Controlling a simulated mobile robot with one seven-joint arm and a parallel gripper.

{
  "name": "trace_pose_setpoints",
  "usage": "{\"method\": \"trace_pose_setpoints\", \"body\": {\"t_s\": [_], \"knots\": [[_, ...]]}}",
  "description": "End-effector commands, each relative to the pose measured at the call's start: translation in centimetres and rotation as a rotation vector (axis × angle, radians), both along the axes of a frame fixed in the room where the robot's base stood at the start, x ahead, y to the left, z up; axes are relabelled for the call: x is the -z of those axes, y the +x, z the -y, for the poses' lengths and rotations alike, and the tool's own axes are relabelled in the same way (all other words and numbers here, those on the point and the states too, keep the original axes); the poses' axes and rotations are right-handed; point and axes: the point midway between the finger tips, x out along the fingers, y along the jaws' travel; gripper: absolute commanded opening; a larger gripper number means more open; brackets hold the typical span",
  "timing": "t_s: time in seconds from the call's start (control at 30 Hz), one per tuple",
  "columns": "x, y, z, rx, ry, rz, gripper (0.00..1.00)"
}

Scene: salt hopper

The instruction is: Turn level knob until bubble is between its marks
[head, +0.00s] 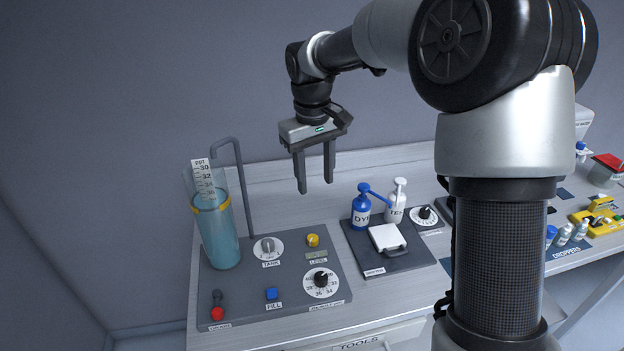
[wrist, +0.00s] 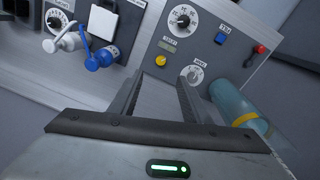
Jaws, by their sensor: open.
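The yellow level knob (head: 313,240) sits on the grey panel (head: 222,285), just behind the small greenish level window (head: 317,255) labelled LEVEL. The bubble and its marks are too small to make out. In the wrist view the knob (wrist: 160,60) shows just beyond my fingertips, with the window (wrist: 168,47) past it. My gripper (head: 315,187) is open and empty, fingers pointing down, raised above the panel and apart from the knob. It also shows in the wrist view (wrist: 158,87).
The TANK knob (head: 268,247) is left of the level knob, and a black-and-white dial (head: 321,281) is in front. A clear water cylinder (head: 217,230) and bent pipe (head: 238,185) stand left. Blue (head: 361,205) and white (head: 396,200) bottles stand right.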

Motion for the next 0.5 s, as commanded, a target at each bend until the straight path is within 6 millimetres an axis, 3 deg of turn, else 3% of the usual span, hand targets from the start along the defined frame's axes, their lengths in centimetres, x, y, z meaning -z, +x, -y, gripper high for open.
{"method": "trace_pose_setpoints", "body": {"t_s": [0.03,0.2,0.37,0.5], "knots": [[1.3,1.0,-0.5,-0.010,0.015,-0.021,0.43],[3.3,2.6,-1.4,-0.027,0.039,-0.053,0.43],[4.6,2.7,-1.4,-0.029,0.040,-0.058,0.43],[7.0,2.6,-1.4,-0.028,0.040,-0.060,0.43]]}}
